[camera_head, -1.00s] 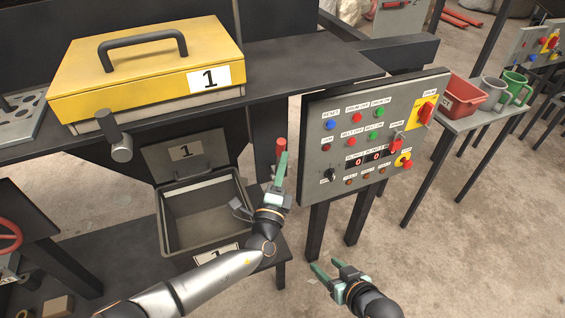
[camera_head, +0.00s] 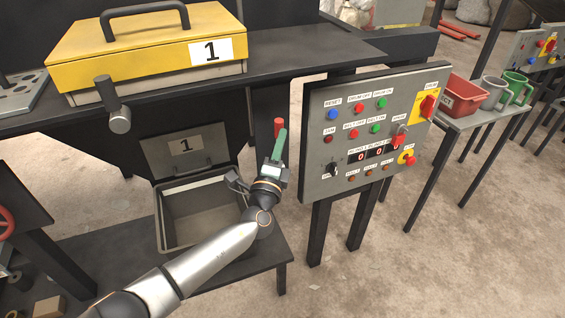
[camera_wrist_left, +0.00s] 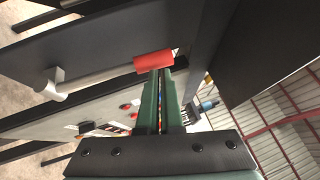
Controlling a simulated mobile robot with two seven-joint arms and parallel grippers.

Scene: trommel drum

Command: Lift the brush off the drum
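No brush or drum that I can make out shows in either view. A red cylindrical grip (camera_head: 278,127) stands upright beside the control panel's left edge. It also shows in the left wrist view (camera_wrist_left: 153,61), lying crosswise at the ends of my fingers. My left gripper (camera_head: 278,145) has its green fingers pointing up, just below the red grip. In the left wrist view its fingers (camera_wrist_left: 160,78) run close together with a narrow gap between them; I cannot tell whether they touch or hold the grip. My right gripper is out of view.
The control panel (camera_head: 318,185) is close to the right of my left gripper. An open grey bin (camera_head: 162,225) stands below left, under a dark shelf (camera_head: 290,60) bearing a yellow-lidded box (camera_head: 140,60). A grey handle (camera_head: 119,120) hangs in front. A red container (camera_head: 462,95) is far right.

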